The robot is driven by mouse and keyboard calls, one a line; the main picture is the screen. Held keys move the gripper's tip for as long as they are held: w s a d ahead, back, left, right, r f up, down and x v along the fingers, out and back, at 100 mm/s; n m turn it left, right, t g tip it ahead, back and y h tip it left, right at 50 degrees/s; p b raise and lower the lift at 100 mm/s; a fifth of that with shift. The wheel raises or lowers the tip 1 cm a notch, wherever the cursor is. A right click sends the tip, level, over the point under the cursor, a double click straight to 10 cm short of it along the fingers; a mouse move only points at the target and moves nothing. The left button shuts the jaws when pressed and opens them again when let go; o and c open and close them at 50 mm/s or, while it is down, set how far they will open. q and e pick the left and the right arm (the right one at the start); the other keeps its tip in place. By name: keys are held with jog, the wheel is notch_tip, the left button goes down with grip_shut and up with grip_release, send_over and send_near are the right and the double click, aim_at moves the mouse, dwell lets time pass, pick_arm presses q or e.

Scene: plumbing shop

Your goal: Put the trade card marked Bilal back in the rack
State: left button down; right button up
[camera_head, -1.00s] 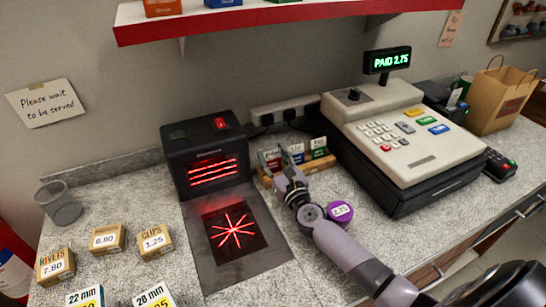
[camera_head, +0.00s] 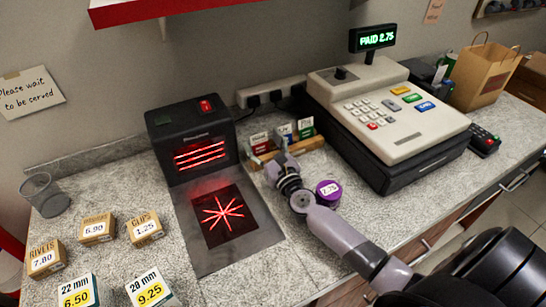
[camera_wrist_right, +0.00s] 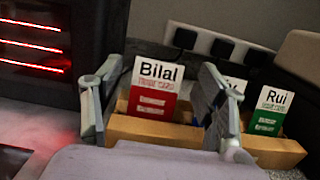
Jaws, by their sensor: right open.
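The trade card marked Bilal (camera_wrist_right: 152,88), white above and red below, stands upright in the wooden rack (camera_wrist_right: 272,151) at its left end. The card also shows in the head view (camera_head: 259,142). My right gripper (camera_head: 274,158) is open in front of the rack. In the right wrist view its two fingers stand apart on either side of the Bilal card, with a gap to the card. The green card marked Rui (camera_wrist_right: 268,112) stands at the right end. A blue card (camera_head: 286,131) between them is mostly hidden by a finger in the wrist view. My left gripper is out of view.
The cash register (camera_head: 390,115) stands right of the rack, and the black scanner (camera_head: 192,140) with red lights stands left. A purple tin (camera_head: 328,190) sits on the counter close to my right gripper. Small price-marked boxes (camera_head: 97,228) lie at the left front.

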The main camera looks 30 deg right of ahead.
jog(key=s, duration=0.7)
jog(key=s+f, duration=0.1)
jog(key=s, duration=0.2)
jog(key=shift+s+a, duration=0.15)
jog(key=shift+a, duration=0.15)
